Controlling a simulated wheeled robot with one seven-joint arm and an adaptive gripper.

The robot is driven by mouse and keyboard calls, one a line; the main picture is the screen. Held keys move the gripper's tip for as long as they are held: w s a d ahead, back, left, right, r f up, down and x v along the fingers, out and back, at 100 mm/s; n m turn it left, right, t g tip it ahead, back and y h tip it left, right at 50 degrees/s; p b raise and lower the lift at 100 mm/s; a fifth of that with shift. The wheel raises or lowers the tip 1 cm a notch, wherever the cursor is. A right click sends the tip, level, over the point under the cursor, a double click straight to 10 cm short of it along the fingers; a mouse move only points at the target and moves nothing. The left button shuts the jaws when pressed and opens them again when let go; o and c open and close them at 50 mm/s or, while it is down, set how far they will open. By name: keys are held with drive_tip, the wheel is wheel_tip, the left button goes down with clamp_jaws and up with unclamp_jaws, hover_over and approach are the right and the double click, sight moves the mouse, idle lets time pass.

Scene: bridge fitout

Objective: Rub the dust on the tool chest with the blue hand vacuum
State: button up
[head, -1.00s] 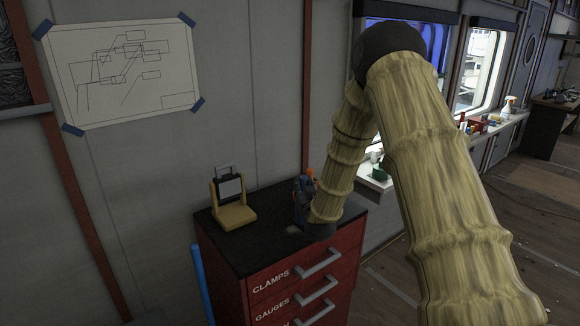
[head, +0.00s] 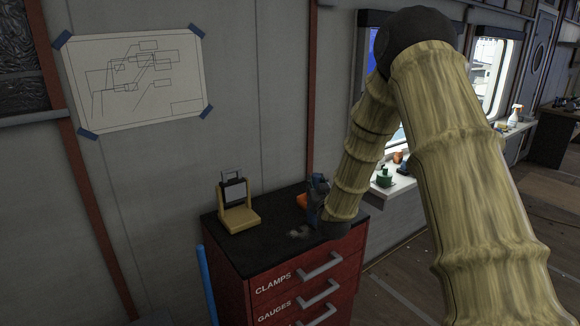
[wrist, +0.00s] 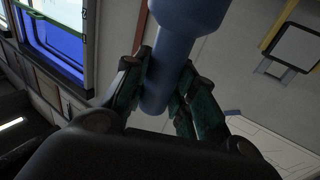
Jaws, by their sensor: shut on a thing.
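The blue hand vacuum (wrist: 172,60) is held between the two teal fingers of my gripper (wrist: 160,88) in the wrist view. In the head view, my gripper (head: 318,196) is over the right part of the tool chest's (head: 262,246) dark top, close to the surface. The vacuum is mostly hidden there by the gripper and arm. A pale grey dust patch (head: 299,232) lies on the top near the front edge, just left of and below the gripper. I cannot tell whether the vacuum touches the top. An orange shape (head: 302,201) shows beside the gripper.
A yellow-based work lamp (head: 238,212) stands on the chest's left part. A blue pipe (head: 205,283) stands left of the chest. A windowsill (head: 400,184) with small items is to the right. A taped drawing (head: 135,82) hangs on the wall.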

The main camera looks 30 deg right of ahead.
sight(317, 178)
drive_tip(key=shift+w+a+r+p, duration=0.15)
drive_tip(key=shift+r+p, duration=0.3)
drive_tip(key=shift+r, duration=1.2)
